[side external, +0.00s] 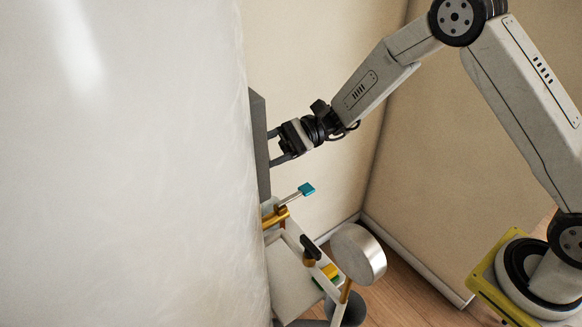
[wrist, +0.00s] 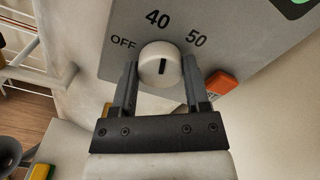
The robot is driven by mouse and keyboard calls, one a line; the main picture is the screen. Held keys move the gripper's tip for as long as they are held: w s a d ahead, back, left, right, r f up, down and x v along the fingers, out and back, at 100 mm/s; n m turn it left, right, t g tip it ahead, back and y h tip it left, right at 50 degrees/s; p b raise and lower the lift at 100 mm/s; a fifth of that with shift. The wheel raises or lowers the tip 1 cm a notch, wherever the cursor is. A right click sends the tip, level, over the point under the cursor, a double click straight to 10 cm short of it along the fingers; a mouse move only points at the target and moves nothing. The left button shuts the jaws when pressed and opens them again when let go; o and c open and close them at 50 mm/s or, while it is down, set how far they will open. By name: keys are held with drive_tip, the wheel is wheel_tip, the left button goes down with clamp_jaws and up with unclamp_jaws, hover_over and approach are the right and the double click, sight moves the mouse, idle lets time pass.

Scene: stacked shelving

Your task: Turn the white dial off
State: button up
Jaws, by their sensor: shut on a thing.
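The white dial (wrist: 160,62) sits on a grey control panel (wrist: 225,35), which also shows edge-on in the side external view (side external: 258,120). The dial's black mark stands about upright in the wrist view, pointing roughly toward the "40" label. "OFF" is printed to its left and "50" to its right. My gripper (wrist: 160,72) has a finger on each side of the dial and is shut on it.
An orange-red button (wrist: 221,82) is just right of the right finger. A green patch (wrist: 295,8) is higher on the panel. Below my gripper stands a shelf (side external: 295,285) with a teal-ended tool (side external: 306,189) and a round metal pan (side external: 358,254). A large white surface fills the left.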

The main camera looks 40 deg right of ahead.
drive_tip(key=n, duration=1.4)
drive_tip(key=shift+f, duration=0.15)
idle(0.4)
drive_tip(key=o, duration=1.3)
drive_tip(key=shift+d, duration=0.15)
drive_tip(key=shift+d, duration=3.8)
drive_tip(key=shift+s, duration=0.1)
